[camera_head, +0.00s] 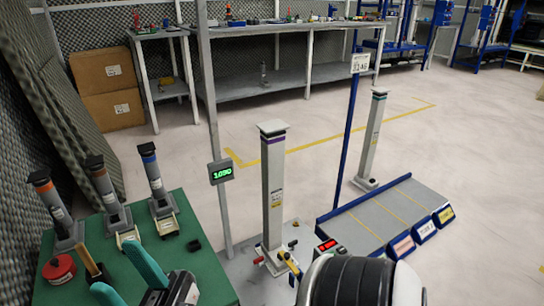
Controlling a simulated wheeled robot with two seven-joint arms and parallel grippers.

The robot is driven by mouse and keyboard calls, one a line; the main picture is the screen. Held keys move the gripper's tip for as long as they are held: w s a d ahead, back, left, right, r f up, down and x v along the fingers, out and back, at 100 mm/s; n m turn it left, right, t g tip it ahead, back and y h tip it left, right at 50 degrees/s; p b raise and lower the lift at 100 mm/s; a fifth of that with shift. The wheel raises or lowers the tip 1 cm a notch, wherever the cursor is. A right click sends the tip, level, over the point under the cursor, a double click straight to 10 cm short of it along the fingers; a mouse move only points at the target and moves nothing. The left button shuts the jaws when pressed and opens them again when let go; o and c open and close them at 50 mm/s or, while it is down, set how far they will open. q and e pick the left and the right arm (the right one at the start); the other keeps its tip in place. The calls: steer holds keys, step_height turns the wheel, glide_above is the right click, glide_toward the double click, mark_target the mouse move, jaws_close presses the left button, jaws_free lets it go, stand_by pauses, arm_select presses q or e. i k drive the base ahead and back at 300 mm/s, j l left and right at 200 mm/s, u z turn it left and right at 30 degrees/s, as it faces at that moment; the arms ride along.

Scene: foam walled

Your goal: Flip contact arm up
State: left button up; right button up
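A tall grey column (272,190) with a dark top stands upright on a grey base plate. At its foot is a small yellow and black lever (288,261), which looks like the contact arm. It slopes down to the right, though its exact pose is too small to tell. A red knob (259,260) sits beside it.
The green table (184,253) holds several grey posts (105,190) and a red round thing (59,269). A post carries a green-digit display (221,171). A blue-edged grey rack (385,215) lies further right.

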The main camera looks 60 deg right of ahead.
mark_target(287, 256)
steer(key=k+z, duration=0.1)
steer(key=z, duration=2)
steer(key=l+u, duration=0.1)
steer(key=u, duration=0.35)
steer(key=i+l+u, duration=0.1)
steer(key=u, duration=0.3)
steer(key=i+l+u, duration=0.15)
steer(key=l+u, duration=0.2)
steer(key=l, duration=0.45)
steer(key=l+u, duration=0.3)
steer(key=l, duration=0.55)
steer(key=i+l, duration=0.1)
steer(key=l, duration=0.3)
